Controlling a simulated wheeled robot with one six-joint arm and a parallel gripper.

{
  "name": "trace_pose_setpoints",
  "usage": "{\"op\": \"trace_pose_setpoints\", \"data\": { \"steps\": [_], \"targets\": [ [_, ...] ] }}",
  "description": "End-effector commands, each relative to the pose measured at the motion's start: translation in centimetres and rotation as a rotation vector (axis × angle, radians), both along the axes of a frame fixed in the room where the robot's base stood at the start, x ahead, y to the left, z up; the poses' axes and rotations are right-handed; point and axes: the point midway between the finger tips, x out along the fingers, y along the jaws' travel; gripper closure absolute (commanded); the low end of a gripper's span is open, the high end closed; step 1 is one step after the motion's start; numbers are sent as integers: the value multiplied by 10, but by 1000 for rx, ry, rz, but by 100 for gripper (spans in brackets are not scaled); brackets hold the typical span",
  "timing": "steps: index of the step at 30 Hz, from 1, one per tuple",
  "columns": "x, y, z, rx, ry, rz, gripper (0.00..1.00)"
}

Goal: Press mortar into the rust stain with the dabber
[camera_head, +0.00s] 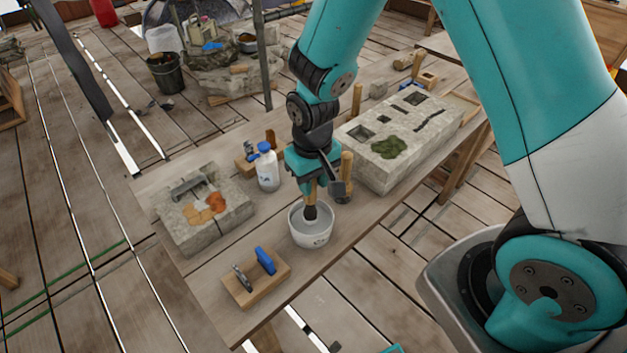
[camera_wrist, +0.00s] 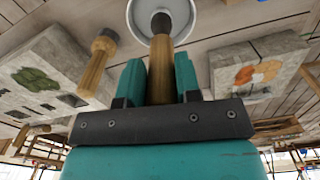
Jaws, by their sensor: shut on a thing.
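My gripper (camera_head: 314,178) is shut on the wooden handle of the dabber (camera_head: 311,211), which points downward. The dabber's dark tip is in the mouth of the white bowl (camera_head: 311,240); I cannot tell whether it touches the contents. In the wrist view the handle (camera_wrist: 161,65) lies between the two teal fingers (camera_wrist: 160,82), with the bowl (camera_wrist: 133,18) beyond. The rust stain (camera_head: 215,202) is an orange patch on the left stone block (camera_head: 222,231), beside a paler orange-tan patch (camera_head: 197,214). It also shows in the wrist view (camera_wrist: 268,69), well away from the dabber.
A white bottle with a blue cap (camera_head: 267,170) stands behind the bowl. A wooden tray (camera_head: 258,288) with a blue-handled tool is in front. A larger block with green moss (camera_head: 388,147) lies right, and a wooden-handled tool (camera_head: 346,167) stands close beside my gripper.

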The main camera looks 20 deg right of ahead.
Motion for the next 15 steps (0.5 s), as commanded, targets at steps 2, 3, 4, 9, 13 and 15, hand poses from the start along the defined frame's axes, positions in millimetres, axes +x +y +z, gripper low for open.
{"op": "trace_pose_setpoints", "data": {
  "steps": [2,3,4,9,13,15],
  "targets": [
    [0,0,14,0,-1,0,97],
    [0,0,18,0,-1,0,97],
    [0,0,21,0,-1,0,97],
    [0,0,39,0,-1,0,97],
    [0,0,53,0,-1,0,97],
    [0,0,60,0,-1,0,97]
  ]
}}
